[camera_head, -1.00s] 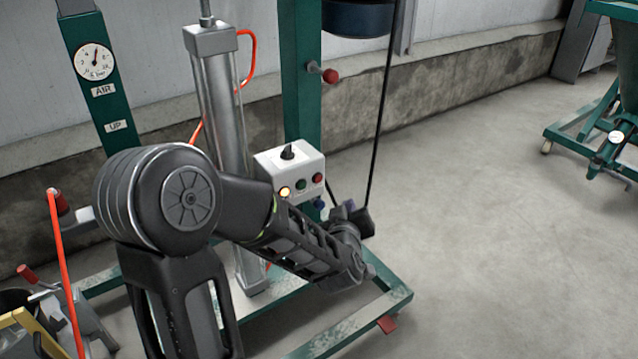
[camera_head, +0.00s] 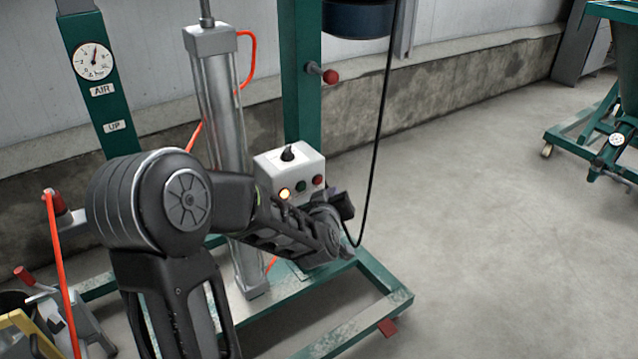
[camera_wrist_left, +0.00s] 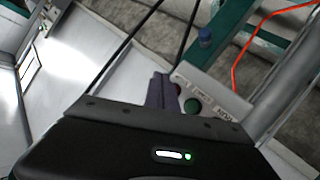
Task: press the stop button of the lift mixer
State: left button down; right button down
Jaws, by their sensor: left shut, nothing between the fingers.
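The white control box (camera_head: 290,168) of the lift mixer has a black knob (camera_head: 288,152) on top. Its front carries a lit yellow button (camera_head: 285,194), a green button (camera_head: 301,187) and a red button (camera_head: 318,181). My left gripper (camera_head: 345,203) is shut and empty, just below and right of the red button; contact cannot be told. In the left wrist view, the shut fingers (camera_wrist_left: 160,92) stand in front of the box (camera_wrist_left: 217,95), beside the green button (camera_wrist_left: 193,105), and partly cover the red button (camera_wrist_left: 177,88). My right gripper is not in view.
The green mixer column (camera_head: 301,80) and steel cylinder (camera_head: 222,110) stand behind my left arm. A black cable (camera_head: 377,140) hangs right of the box. The green base frame (camera_head: 375,275) lies below. Floor at right is open, with another green machine (camera_head: 600,130) farther back.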

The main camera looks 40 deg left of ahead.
aim_at(318, 180)
pick_arm(q)
jog(key=shift+w+a, duration=0.15)
jog(key=shift+a, duration=0.4)
jog(key=shift+w+a, duration=0.15)
jog(key=shift+a, duration=0.4)
jog(key=shift+a+b, duration=0.2)
jog(key=shift+b, duration=0.15)
dwell(1.0)
jog(key=shift+w+a, duration=0.15)
jog(key=shift+a, duration=0.1)
jog(key=shift+w+a, duration=0.1)
jog(key=shift+a, duration=0.3)
dwell(0.8)
jog(key=shift+d, duration=0.1)
jog(key=shift+s+d, duration=0.25)
jog(key=shift+d, duration=0.5)
jog(key=shift+d, duration=0.1)
